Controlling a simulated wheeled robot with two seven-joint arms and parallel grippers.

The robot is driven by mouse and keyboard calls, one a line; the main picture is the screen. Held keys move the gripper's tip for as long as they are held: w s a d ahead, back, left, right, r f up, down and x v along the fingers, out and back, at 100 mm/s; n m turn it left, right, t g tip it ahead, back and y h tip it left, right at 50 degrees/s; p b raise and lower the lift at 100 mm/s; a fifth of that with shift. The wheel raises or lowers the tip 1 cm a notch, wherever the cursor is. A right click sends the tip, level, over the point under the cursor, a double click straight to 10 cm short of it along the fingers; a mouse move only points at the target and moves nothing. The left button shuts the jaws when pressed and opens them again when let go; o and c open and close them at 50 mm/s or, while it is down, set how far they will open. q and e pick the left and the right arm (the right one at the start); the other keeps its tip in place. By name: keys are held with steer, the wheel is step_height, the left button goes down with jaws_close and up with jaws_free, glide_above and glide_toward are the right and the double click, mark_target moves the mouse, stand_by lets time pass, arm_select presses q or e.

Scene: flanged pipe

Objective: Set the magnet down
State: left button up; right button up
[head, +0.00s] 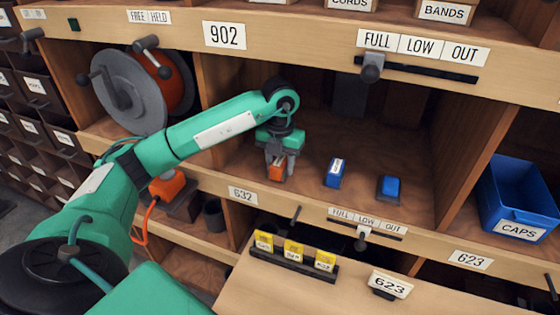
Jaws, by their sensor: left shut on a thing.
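My left gripper (277,160) points down inside the open bin above label 632. It is shut on a small orange-red block with a pale label, which I take to be the magnet (276,172). The fingers partly hide the magnet. It is at or just above the bin floor (300,205); I cannot tell if it touches. To its right, apart from it, a blue block with a white label (334,173) stands on the same floor, and another blue block (390,188) lies further right. My right gripper is not in view.
A wooden divider (478,150) bounds the bin on the right, with a blue CAPS bin (517,200) beyond it. A reel (130,90) stands at the left.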

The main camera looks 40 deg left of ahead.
mark_target(280, 159)
arm_select(q)
steer(key=shift+f, duration=0.1)
steer(key=o, duration=1.3)
steer(key=shift+c, duration=0.2)
steer(key=shift+r+b, duration=0.65)
steer(key=shift+r, duration=3.25)
